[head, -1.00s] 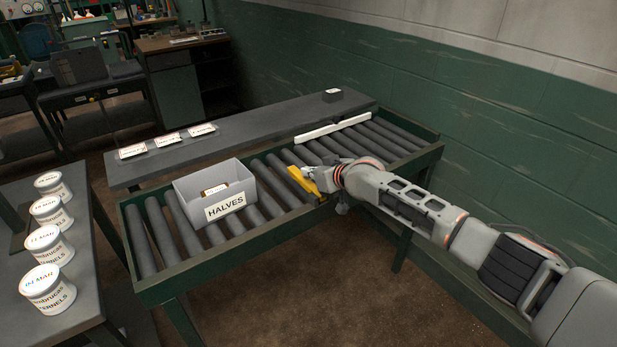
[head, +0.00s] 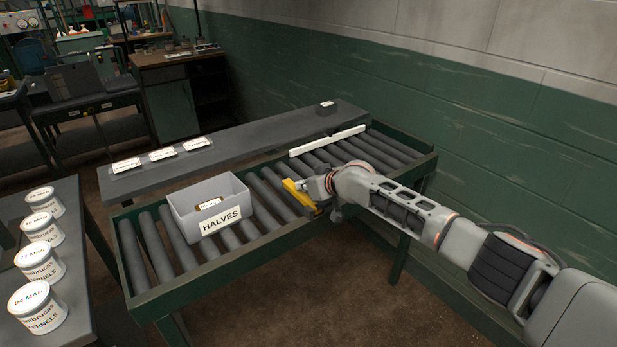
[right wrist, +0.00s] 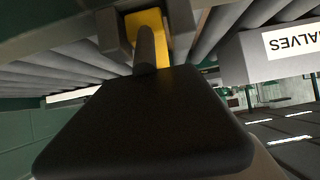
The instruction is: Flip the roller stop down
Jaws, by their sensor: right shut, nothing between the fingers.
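The yellow roller stop (head: 297,193) is at the near side of the roller conveyor, right of the grey HALVES bin. I cannot tell its exact tilt. My right gripper (head: 307,185) is shut and empty, close against the right side of the stop and partly hiding it. In the right wrist view the yellow stop (right wrist: 148,20) shows at the top, behind a dark finger of my right gripper (right wrist: 146,52). Whether they touch is unclear. My left gripper is not in view.
The HALVES bin (head: 186,203) sits on the conveyor rollers (head: 142,247) left of the stop. A white bar (head: 327,140) crosses the rollers farther right. A green wall (head: 480,140) stands behind the conveyor's right end. Several labelled tubs (head: 40,308) stand on the left table.

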